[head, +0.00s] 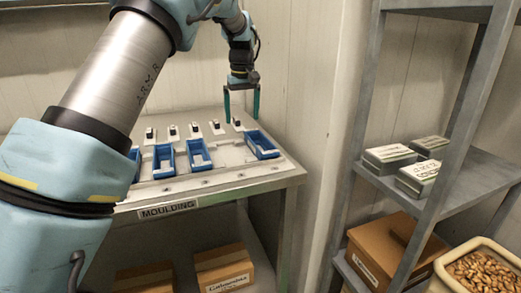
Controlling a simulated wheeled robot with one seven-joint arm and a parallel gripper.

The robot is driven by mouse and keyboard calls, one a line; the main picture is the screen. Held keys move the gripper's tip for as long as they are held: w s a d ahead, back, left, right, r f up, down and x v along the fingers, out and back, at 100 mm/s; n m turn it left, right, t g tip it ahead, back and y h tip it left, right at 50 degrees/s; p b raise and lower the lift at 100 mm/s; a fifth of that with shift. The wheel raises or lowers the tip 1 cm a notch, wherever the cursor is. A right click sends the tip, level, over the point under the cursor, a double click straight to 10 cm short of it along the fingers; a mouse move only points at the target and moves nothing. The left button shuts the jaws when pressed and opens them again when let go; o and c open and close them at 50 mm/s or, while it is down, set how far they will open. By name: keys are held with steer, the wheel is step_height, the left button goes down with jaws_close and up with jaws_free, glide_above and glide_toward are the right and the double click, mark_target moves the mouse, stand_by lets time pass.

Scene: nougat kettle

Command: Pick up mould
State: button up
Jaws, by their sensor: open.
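Several blue open-topped moulds stand in a row on the moulding table (291,169). The rightmost mould (262,145) is turned at an angle near the table's right side. Another mould (199,154) stands to its left, then one more (163,161), and a further one (135,162) is partly hidden behind my arm. My gripper (241,119) points down with its two green-dark fingers apart and nothing held between them. It is behind the rightmost mould in the picture, around a small white piece with a black knob (237,123). Whether it touches that piece cannot be told.
Several similar small knobbed pieces (195,129) line the back of the table. A pale wall is close behind. At right stands a grey shelf (478,184) with wrapped blocks (389,156), a cardboard box (385,251) and a nut-filled container (445,266). Boxes (224,265) sit under the table.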

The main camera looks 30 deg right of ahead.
mark_target(260, 140)
steer(key=d+f, duration=0.1)
steer(key=d, duration=0.1)
steer(key=d+f, duration=0.1)
steer(key=f, duration=0.1)
steer(key=s+d+f, duration=0.1)
steer(key=d+f, duration=0.1)
steer(key=shift+d+f+p, duration=0.15)
steer(key=shift+d+p, duration=0.2)
steer(key=shift+p, duration=0.05)
steer(key=shift+w+d+f+p, duration=0.15)
steer(key=shift+f+p, duration=0.85)
steer(key=shift+f, duration=1.65)
jaws_close()
